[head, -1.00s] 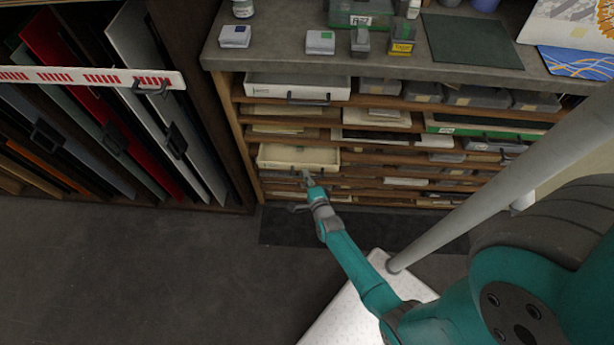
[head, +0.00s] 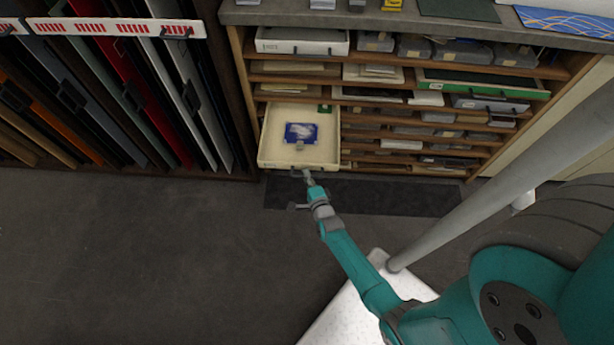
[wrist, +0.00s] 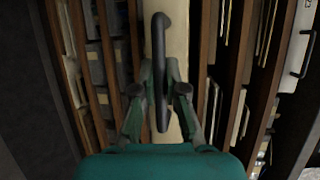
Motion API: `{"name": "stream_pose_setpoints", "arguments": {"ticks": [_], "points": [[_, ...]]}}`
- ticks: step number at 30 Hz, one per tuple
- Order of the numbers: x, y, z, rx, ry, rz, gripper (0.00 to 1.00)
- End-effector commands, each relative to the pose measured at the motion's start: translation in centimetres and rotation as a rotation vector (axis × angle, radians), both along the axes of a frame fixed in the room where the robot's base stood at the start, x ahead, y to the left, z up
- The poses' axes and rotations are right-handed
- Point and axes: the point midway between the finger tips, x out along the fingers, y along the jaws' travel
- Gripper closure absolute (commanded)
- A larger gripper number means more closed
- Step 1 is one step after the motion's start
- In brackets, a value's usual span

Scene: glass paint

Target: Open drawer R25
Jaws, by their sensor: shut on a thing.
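The cream drawer (head: 275,124) is pulled well out from the lower left of the wooden rack in the head view. Inside it lie a blue-and-white picture card (head: 301,132), a small grey item (head: 299,144) and a small green item (head: 324,108) near the back. My gripper (head: 307,178) is at the drawer's front edge. In the wrist view my gripper (wrist: 163,88) is shut on the dark drawer handle (wrist: 162,60), with a finger on each side of it. The cream drawer front (wrist: 178,40) shows behind the handle. No R25 label is readable.
The rack's shelves hold several other drawers and trays, including a white one (head: 302,41) and a green-edged one (head: 480,84). Coloured upright panels (head: 120,80) stand at left. The dark floor (head: 150,260) in front is clear.

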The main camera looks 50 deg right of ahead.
Motion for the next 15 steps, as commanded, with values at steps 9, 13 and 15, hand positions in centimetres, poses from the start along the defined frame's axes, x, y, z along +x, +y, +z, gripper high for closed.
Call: {"name": "stream_pose_setpoints", "arguments": {"ticks": [9, 13, 15], "points": [[-0.05, 0.02, -0.08, 0.001, 0.002, 0.0, 0.79], [-0.03, 0.03, -0.06, 0.001, 0.002, 0.0, 0.63], [-0.02, 0.02, -0.05, 0.0, 0.001, 0.0, 0.63]]}}
